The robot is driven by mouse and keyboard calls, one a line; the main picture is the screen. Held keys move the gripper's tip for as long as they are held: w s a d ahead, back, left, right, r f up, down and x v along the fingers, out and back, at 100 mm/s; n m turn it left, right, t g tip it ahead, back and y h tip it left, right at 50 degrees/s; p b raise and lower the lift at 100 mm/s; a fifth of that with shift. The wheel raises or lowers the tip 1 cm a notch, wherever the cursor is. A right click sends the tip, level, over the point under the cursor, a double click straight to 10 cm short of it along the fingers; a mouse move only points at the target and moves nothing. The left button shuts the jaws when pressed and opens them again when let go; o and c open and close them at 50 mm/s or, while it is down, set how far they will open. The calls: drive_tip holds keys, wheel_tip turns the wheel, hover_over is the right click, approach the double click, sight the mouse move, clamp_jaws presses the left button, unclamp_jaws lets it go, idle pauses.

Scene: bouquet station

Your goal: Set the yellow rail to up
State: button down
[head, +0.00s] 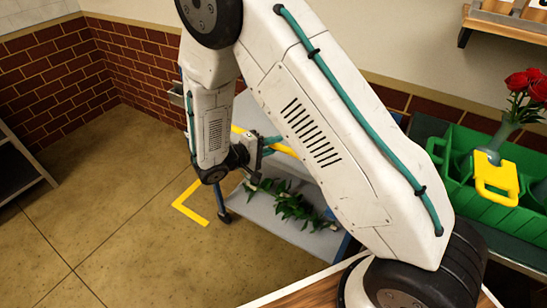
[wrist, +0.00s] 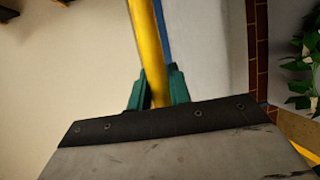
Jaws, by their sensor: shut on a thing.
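The yellow rail (wrist: 146,45) runs away between the teal fingers of my gripper (wrist: 158,88) in the wrist view. My gripper is shut on it. In the head view, the yellow rail (head: 284,150) crosses the blue-framed cart at about mid height, partly hidden behind my arm. My gripper (head: 268,142) meets it left of my big arm link. The right part of the rail and much of the cart are hidden by my arm.
A grey cart shelf (head: 262,208) holds green leafy stems (head: 285,206). A yellow floor mark (head: 188,207) lies left of the cart. A green crate (head: 480,205) with red roses (head: 530,88) stands at the right.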

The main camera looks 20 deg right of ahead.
drive_tip(key=shift+w+r, duration=0.1)
drive_tip(key=shift+r, duration=0.25)
drive_tip(key=c, duration=1.3)
unclamp_jaws()
drive_tip(key=shift+a+r, duration=0.1)
drive_tip(key=v, duration=0.7)
drive_tip(key=shift+a, duration=0.35)
